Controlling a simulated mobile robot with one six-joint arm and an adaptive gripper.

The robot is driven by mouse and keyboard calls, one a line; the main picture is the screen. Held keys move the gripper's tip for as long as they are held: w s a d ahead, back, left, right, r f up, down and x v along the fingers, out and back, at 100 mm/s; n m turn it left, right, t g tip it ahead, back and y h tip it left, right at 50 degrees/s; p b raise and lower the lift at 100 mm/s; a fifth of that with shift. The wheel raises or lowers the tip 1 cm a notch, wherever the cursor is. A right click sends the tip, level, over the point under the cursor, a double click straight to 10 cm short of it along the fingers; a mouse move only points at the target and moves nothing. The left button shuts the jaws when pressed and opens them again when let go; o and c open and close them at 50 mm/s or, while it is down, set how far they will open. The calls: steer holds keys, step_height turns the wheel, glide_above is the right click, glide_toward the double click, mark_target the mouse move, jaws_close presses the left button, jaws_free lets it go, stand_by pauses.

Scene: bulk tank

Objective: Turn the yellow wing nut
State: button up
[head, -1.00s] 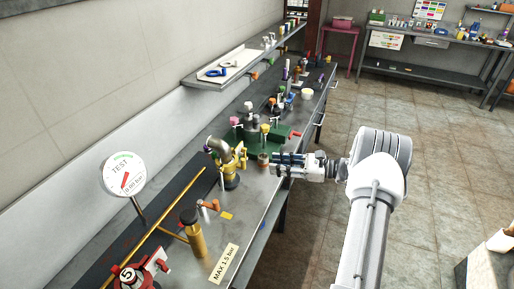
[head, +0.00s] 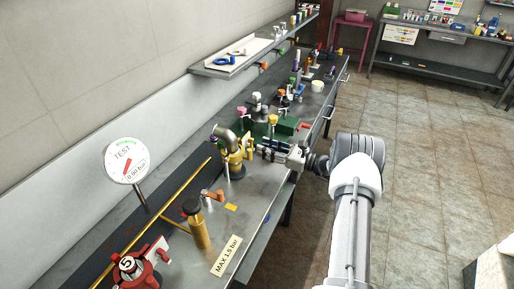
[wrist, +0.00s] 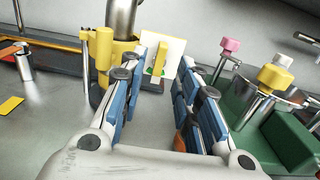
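A yellow clamp (head: 237,163) holds a grey metal elbow pipe on the bench. It also shows left of centre in the wrist view (wrist: 110,75). An upright yellow piece (wrist: 160,58) at its right side looks like the wing nut. In the head view this piece (head: 250,148) stands just left of my fingertips. My gripper (head: 257,148) reaches in from the right, level with the clamp. In the wrist view my gripper (wrist: 169,62) is open, its blue-padded fingers apart on either side of the yellow piece. Contact cannot be told.
A green block (wrist: 275,140) with yellow (wrist: 275,77) and pink (wrist: 230,45) knobs on posts stands close right of my fingers. A round TEST gauge (head: 126,160), a brass cylinder (head: 197,228) and a red clamp (head: 135,270) stand nearer.

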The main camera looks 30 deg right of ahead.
mark_target(253, 144)
steer(key=shift+b+x, duration=0.3)
steer(key=shift+x, duration=1.75)
steer(key=shift+c, duration=0.2)
jaws_close()
